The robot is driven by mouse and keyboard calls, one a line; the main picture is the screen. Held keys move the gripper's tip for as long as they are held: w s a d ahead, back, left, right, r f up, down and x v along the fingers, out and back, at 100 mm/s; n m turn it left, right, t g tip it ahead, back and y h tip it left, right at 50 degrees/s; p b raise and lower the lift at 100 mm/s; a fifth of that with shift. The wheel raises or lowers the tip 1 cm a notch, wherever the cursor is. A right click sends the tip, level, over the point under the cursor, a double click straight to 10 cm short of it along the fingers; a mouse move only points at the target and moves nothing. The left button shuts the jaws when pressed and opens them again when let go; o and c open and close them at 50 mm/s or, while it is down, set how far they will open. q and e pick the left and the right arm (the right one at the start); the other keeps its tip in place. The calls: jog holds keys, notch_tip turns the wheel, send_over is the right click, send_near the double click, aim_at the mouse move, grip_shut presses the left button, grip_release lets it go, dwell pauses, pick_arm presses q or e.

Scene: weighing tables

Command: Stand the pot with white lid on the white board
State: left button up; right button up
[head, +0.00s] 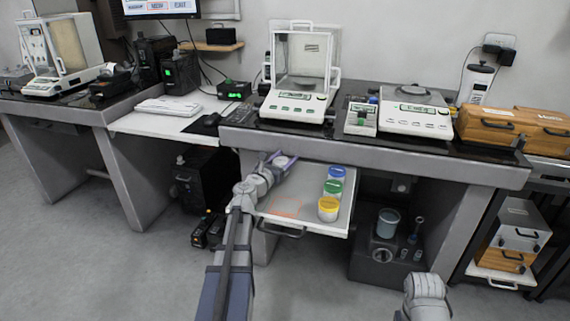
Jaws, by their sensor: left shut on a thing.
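The pot with white lid (283,162) is between the fingers of my left gripper (279,160), at the back left of the pulled-out white board (307,196). My left gripper is shut on it. The pot is small and mostly hidden by the fingers; I cannot tell whether its base touches the board. On the board's right side stand a blue-lidded pot (336,173), a green-lidded pot (333,189) and a yellow-lidded pot (328,209), in a row. Part of my right arm shows at the bottom right; its fingers are not visible.
The dark bench top (400,149) overhangs the board's back. A faint reddish mark (285,207) lies on the board's bare front left. The board's front handle (282,231) sticks out. A balance with a glass case (301,78) and a flat balance (415,114) stand above.

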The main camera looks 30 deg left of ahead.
pick_arm(q)
jog(key=shift+r, duration=0.1)
jog(key=shift+f, duration=0.2)
jog(key=o, duration=1.4)
jog(key=shift+c, duration=0.2)
jog(key=shift+r, duration=0.1)
jog(key=shift+r, duration=0.25)
jog(key=s, duration=1.2)
jog(key=shift+f, duration=0.15)
